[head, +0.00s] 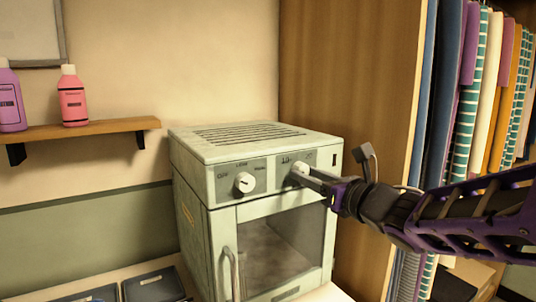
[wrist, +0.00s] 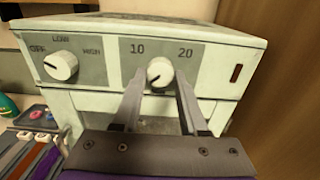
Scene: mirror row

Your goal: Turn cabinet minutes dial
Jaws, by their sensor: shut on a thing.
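The pale green cabinet (head: 205,222) has a door with a window and two dials on its grey top panel. The minutes dial (wrist: 160,71), a round white knob, sits on the right panel below the numbers 10 and 20. My gripper (head: 304,176) reaches in from the right and is shut on this dial, with one finger on each side of it in the wrist view. A dark mark shows on the knob's face. In the head view the fingers partly cover the dial (head: 300,167).
A second white dial (wrist: 61,65) is on the left, marked OFF, LOW and HIGH. The door handle (head: 231,272) is below it. A shelf (head: 85,128) with two bottles hangs on the left wall.

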